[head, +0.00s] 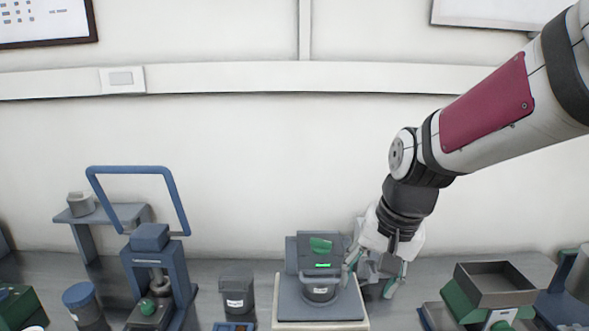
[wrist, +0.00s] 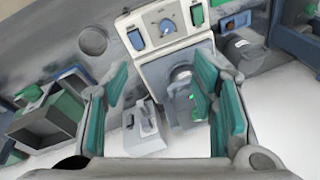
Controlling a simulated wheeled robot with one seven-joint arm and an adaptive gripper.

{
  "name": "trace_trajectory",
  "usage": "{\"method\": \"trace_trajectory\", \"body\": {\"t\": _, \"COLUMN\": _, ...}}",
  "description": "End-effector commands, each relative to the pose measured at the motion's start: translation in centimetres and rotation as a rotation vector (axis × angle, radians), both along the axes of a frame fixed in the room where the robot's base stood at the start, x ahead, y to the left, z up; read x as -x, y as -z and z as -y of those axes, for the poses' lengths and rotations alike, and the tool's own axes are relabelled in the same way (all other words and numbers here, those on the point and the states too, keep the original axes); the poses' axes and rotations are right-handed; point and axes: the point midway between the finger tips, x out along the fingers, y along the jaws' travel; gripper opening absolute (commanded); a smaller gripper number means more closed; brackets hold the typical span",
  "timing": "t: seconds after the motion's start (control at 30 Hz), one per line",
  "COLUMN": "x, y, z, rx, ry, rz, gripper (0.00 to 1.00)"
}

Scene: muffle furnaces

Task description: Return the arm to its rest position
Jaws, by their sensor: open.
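My arm (head: 487,107) reaches in from the upper right in the head view and bends down at the wrist. My gripper (head: 374,275) points down just right of a small device with a green lit display (head: 322,266). In the wrist view my gripper (wrist: 160,100) has its two green-padded fingers wide apart, with nothing held between them. A dark cup (head: 320,289) sits on the front of the device, beside the left finger. Whether that finger touches the cup or device cannot be told.
A blue press-like stand (head: 158,270) and a lidded dark container (head: 237,293) stand to the left. A green box with an open grey tray (head: 495,285) stands to the right.

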Motion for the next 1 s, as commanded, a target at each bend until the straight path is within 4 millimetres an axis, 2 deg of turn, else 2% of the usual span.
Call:
{"method": "trace_trajectory", "body": {"t": 0.03, "x": 1.2, "y": -1.4, "z": 0.6, "rx": 0.001, "ry": -0.022, "rz": 0.033, "gripper": 0.53}}
{"method": "trace_trajectory", "body": {"t": 0.1, "x": 2.8, "y": -2.9, "z": 1.4, "rx": 0.012, "ry": -0.059, "rz": 0.070, "gripper": 0.53}}
{"method": "trace_trajectory", "body": {"t": 0.3, "x": 7.9, "y": -6.2, "z": 3.5, "rx": 0.071, "ry": -0.160, "rz": 0.176, "gripper": 0.53}}
{"method": "trace_trajectory", "body": {"t": 0.5, "x": 12.5, "y": -7.8, "z": 5.2, "rx": 0.164, "ry": -0.242, "rz": 0.266, "gripper": 0.53}}
{"method": "trace_trajectory", "body": {"t": 0.6, "x": 14.1, "y": -8.0, "z": 5.7, "rx": 0.203, "ry": -0.268, "rz": 0.293, "gripper": 0.53}}
{"method": "trace_trajectory", "body": {"t": 0.77, "x": 15.4, "y": -8.1, "z": 6.1, "rx": 0.239, "ry": -0.291, "rz": 0.313, "gripper": 0.53}}
{"method": "trace_trajectory", "body": {"t": 1.0, "x": 15.6, "y": -8.1, "z": 6.2, "rx": 0.245, "ry": -0.295, "rz": 0.315, "gripper": 0.53}}
